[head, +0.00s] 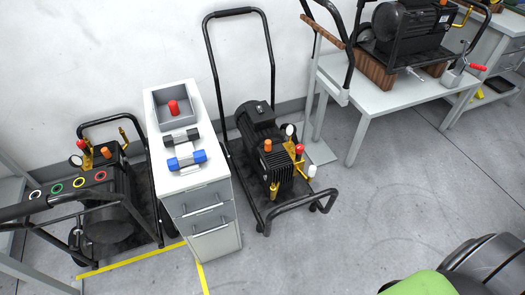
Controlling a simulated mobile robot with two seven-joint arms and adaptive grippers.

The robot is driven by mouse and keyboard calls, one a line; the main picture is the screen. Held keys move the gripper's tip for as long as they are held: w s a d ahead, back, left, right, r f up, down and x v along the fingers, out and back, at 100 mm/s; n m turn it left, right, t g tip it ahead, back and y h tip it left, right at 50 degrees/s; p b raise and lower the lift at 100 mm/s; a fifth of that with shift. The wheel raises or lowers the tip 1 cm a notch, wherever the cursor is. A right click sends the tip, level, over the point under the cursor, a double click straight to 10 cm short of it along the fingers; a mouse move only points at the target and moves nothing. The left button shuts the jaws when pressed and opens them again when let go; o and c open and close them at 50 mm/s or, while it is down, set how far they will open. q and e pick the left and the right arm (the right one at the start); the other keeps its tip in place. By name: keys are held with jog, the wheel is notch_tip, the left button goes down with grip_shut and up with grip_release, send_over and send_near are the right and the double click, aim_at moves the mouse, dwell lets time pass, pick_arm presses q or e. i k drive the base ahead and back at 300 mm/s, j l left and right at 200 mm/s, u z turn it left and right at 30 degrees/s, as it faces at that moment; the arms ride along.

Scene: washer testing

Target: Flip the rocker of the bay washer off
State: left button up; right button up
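A black pressure washer (112,222) stands at the left beside yellow floor lines, so it may be the bay washer. It has a black frame, brass fittings, a red knob (82,145) and an orange cap. A second black washer (262,135) with a tall handle stands on the floor in the middle. A third washer (403,25) sits on wooden blocks on a bench at the upper right. I cannot make out a rocker on any of them at this size. Neither of my grippers is in view.
A white drawer cabinet (212,205) stands between the left and middle washers. On it are a grey bin (160,100) with a red part, and grey and blue-ended parts (187,160). The grey bench (375,103) is at the right. The floor at lower middle is clear.

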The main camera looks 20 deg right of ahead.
aim_at(259, 109)
jog(key=u, duration=0.75)
jog(key=l+u, duration=0.3)
jog(key=l, duration=0.15)
jog(key=k+l+u, duration=0.15)
jog(key=l+u, duration=0.15)
jog(key=l, duration=0.15)
jog(key=k+l+u, duration=0.15)
jog(key=l+u, duration=0.15)
jog(key=k+l+u, duration=0.25)
jog(key=l, duration=0.2)
jog(key=k+l+u, duration=0.15)
jog(key=l+u, duration=0.15)
jog(key=k+l+u, duration=0.1)
jog(key=k+l, duration=0.8)
jog(key=l, duration=0.25)
jog(key=k+l+u, duration=0.15)
jog(key=k+l, duration=0.8)
jog(key=l, duration=0.1)
